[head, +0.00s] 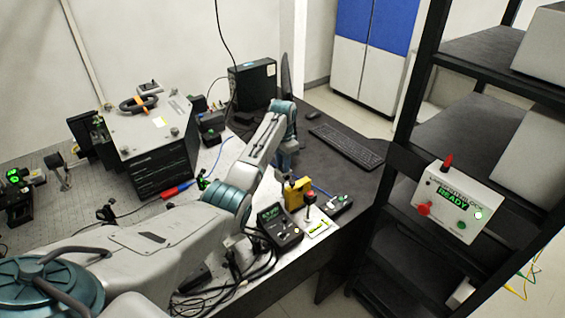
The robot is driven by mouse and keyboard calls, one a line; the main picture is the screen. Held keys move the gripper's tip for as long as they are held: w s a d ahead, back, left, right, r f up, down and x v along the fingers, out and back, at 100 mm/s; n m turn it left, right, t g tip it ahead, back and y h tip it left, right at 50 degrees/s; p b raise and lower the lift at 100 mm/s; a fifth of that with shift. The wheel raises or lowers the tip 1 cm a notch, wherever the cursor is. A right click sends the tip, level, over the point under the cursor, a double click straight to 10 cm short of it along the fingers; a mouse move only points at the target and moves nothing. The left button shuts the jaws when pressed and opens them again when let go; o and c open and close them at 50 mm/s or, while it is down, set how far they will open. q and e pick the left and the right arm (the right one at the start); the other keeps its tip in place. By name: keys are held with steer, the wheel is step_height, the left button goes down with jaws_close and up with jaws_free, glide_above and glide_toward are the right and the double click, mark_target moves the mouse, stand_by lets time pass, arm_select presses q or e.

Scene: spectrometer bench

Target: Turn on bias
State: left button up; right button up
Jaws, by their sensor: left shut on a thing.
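My left arm reaches in from the lower left, and my left gripper (289,174) points down over the bench's right part. It is shut on a yellow block (295,194); the fingertips are small and partly hidden. Just in front stands a dark instrument (279,226) with a green lit display and small buttons. A small box with a green button (340,204) lies farther right. I cannot read a bias label on any of these. My right gripper is not in view.
A white interlock box (455,203) on the black rack at right shows green READY. A keyboard (347,145) and mouse (313,114) lie behind on the dark desk. A large grey-topped instrument (140,126) stands at left. Cables (243,274) run along the front edge.

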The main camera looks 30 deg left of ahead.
arm_select(q)
steer(key=shift+r, duration=0.1)
steer(key=o, duration=0.9)
steer(key=shift+o, duration=0.4)
